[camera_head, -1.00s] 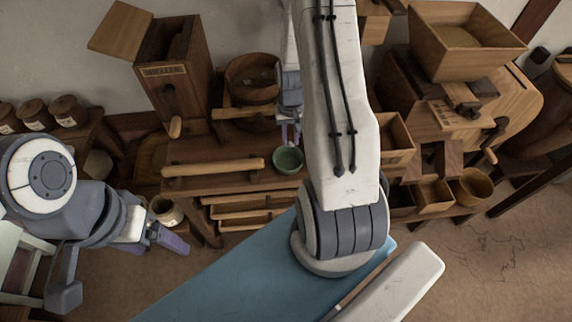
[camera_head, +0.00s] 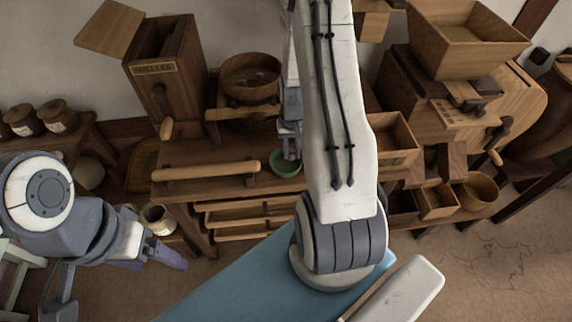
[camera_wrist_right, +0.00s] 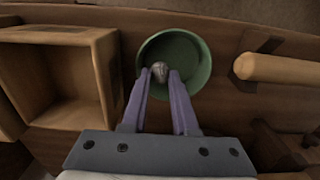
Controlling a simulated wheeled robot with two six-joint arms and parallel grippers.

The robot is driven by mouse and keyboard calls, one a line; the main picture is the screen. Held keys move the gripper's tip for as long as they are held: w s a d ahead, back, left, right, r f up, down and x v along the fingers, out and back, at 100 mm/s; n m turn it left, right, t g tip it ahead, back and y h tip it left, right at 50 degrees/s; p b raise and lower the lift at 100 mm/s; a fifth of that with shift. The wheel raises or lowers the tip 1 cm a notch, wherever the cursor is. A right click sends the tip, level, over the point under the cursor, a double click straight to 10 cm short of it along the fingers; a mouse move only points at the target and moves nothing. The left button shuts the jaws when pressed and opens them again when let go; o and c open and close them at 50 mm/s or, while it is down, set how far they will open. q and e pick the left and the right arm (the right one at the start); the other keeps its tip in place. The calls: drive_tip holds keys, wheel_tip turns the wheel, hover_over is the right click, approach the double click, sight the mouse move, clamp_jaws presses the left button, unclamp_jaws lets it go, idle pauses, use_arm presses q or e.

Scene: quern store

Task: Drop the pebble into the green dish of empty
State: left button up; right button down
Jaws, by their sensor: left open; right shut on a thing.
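The green dish (camera_head: 284,165) stands on the wooden bench beside a wooden handle bar; it also shows in the right wrist view (camera_wrist_right: 199,57). The pebble (camera_wrist_right: 159,70), small and grey, is between the fingertips of my right gripper (camera_wrist_right: 160,76). In the right wrist view the pebble and fingertips appear over the dish's opening; how high above its floor, I cannot tell. In the head view my right gripper (camera_head: 290,142) points down at the dish, and the pebble is hidden there. My left gripper (camera_head: 160,257) is open and empty at the left, away from the bench.
A wooden bar (camera_head: 206,170) lies left of the dish, and a round wooden tub (camera_head: 250,78) stands behind it. An open wooden box (camera_wrist_right: 65,80) is close on the dish's other side. A small jar (camera_head: 158,218) stands near my left gripper.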

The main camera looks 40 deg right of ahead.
drive_tip(key=c, duration=0.6)
unclamp_jaws()
wheel_tip(320, 180, up, 10)
drive_tip(key=shift+r, duration=0.25)
